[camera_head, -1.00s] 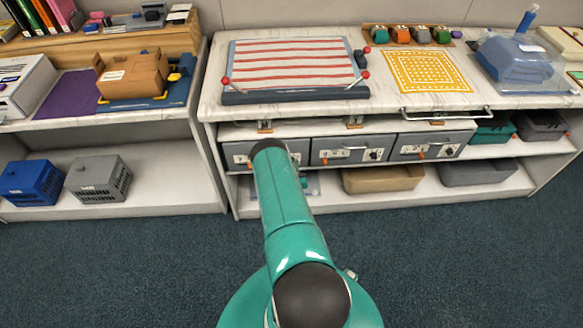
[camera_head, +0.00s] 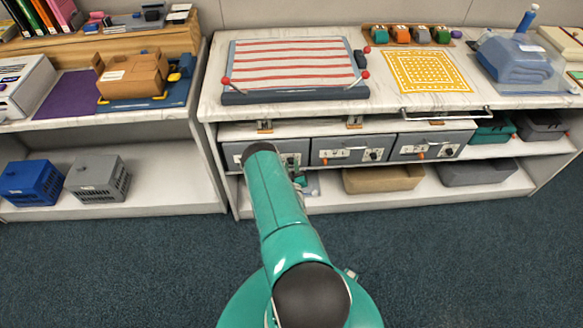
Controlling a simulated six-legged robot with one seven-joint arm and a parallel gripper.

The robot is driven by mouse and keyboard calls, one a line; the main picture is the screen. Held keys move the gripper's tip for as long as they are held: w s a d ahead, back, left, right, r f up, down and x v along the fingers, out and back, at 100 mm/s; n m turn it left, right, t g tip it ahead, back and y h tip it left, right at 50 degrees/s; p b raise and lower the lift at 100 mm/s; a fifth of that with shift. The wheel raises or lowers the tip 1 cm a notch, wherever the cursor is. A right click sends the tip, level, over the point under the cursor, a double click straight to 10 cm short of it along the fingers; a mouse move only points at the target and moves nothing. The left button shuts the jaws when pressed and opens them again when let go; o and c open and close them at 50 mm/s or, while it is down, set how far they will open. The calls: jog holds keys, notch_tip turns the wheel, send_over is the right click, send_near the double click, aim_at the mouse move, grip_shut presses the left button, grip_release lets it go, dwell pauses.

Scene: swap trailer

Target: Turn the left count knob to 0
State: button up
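Three grey drawer units sit in a row under the counter, each with a pale front panel. The left unit (camera_head: 233,150) is partly covered by my teal arm. A strip of its panel (camera_head: 291,159) shows just right of the arm, with small dark details too small to read. The middle unit (camera_head: 322,143) has a dark round knob (camera_head: 374,154) on its panel. The right unit (camera_head: 467,137) has a similar knob (camera_head: 448,150). My arm reaches up to the left unit. My gripper is hidden behind the arm, so any contact with a knob cannot be seen.
On the counter lie a red-striped board (camera_head: 290,65), a yellow patterned mat (camera_head: 430,72) and a clear-covered blue bundle (camera_head: 515,62). A metal rail (camera_head: 445,114) juts from the counter's front. A tan bin (camera_head: 383,180) stands on the lower shelf. The carpet (camera_head: 130,270) in front is clear.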

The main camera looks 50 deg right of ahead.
jog(key=o, duration=0.4)
jog(key=shift+c, duration=0.2)
jog(key=v, duration=1.3)
jog(key=shift+s+a, duration=0.3)
